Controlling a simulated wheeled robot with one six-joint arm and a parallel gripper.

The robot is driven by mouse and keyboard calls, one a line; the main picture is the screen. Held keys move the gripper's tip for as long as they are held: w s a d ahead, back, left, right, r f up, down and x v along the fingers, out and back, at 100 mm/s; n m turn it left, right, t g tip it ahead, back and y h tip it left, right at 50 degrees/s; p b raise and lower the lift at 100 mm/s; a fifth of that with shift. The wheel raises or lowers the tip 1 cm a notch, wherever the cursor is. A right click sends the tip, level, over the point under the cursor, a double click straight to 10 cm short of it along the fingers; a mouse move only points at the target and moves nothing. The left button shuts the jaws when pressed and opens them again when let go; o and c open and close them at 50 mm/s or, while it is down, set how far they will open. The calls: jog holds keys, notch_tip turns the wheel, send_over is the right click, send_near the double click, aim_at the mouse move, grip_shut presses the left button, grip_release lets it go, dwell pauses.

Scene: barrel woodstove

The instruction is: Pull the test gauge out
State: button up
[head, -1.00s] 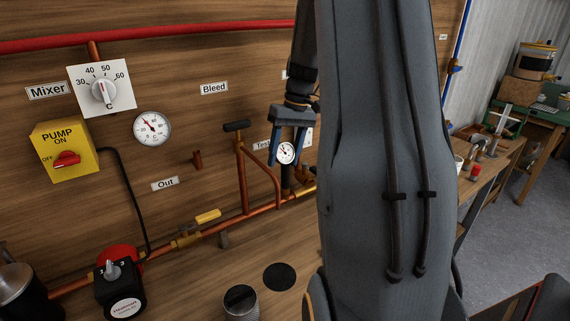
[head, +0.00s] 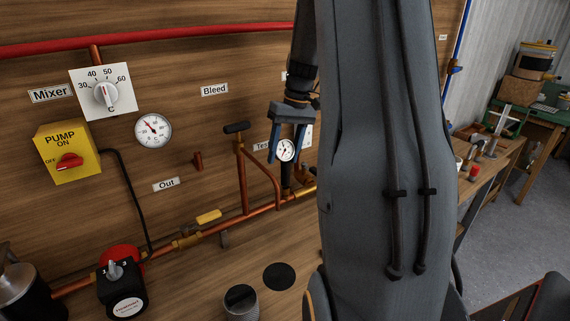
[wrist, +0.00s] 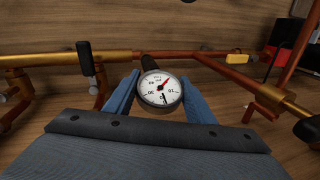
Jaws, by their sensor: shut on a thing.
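The test gauge (head: 285,149) is a small round white dial with a dark rim. My gripper (head: 286,146) is shut on it, with one blue finger at each side of the dial. In the wrist view the gauge (wrist: 161,90) sits between the blue fingertips, its face toward the camera. A dark upright piece (head: 286,179) shows below the gauge in the head view, above the copper pipe (head: 262,208). I cannot tell whether the gauge is still joined to it.
A copper branch with a black handle (head: 236,127) stands just left of my gripper. A yellow-handled valve (head: 208,216) is farther left on the pipe. My arm hides the wall to the right.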

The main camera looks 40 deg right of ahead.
aim_at(283, 145)
jog(key=shift+r+p, duration=0.4)
jog(key=shift+r, duration=0.15)
dwell(0.4)
jog(key=shift+r+p, duration=1.05)
jog(key=shift+r, duration=0.3)
